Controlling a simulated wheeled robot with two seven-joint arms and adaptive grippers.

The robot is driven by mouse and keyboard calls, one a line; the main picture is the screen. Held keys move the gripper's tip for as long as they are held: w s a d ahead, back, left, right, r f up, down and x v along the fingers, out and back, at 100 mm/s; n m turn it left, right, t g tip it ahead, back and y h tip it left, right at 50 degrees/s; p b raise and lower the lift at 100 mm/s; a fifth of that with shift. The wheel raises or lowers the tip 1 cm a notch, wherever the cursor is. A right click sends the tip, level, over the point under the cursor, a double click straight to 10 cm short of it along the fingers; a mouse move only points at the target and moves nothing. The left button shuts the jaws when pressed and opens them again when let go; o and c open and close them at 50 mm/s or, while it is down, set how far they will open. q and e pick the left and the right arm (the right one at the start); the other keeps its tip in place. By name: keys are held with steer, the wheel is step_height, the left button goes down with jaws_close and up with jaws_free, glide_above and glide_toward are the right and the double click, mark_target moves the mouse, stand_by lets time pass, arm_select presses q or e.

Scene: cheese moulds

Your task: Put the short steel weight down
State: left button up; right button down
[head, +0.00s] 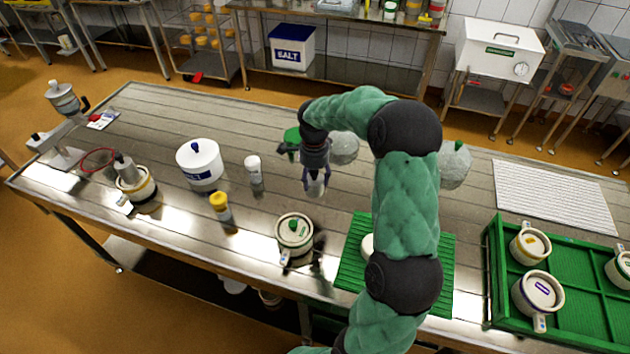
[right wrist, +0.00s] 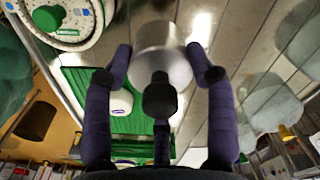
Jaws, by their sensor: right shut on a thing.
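My right gripper (head: 315,180) is over the middle of the steel table, pointing down. It is shut on the short steel weight (head: 316,188), a small shiny cylinder. In the right wrist view the weight (right wrist: 170,48) sits between the fingertips (right wrist: 168,62). I cannot tell whether its base touches the table or hangs just above it. The mould with the green knob (head: 294,228) stands in front of the gripper, apart from the weight, and shows at the upper left of the right wrist view (right wrist: 68,22). My left gripper is not in view.
A green ribbed mat (head: 350,272) with a white round thing lies partly behind my arm. A green crate (head: 490,270) holds several moulds. A white tub (head: 199,165), white bottle (head: 253,168) and yellow-capped bottle (head: 221,206) stand left. Clear domes (head: 454,166) stand behind.

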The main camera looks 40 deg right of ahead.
steer(key=w+d+f, duration=0.4)
steer(key=f, duration=0.1)
steer(key=w+d+f+b, duration=0.1)
steer(key=w+d+f, duration=0.1)
steer(key=shift+d+f, duration=0.15)
steer(key=shift+f, duration=0.1)
steer(key=shift+f+b, duration=0.35)
steer(key=shift+f, duration=1.2)
steer(key=shift+f, duration=0.2)
steer(key=shift+c, duration=2)
jaws_free()
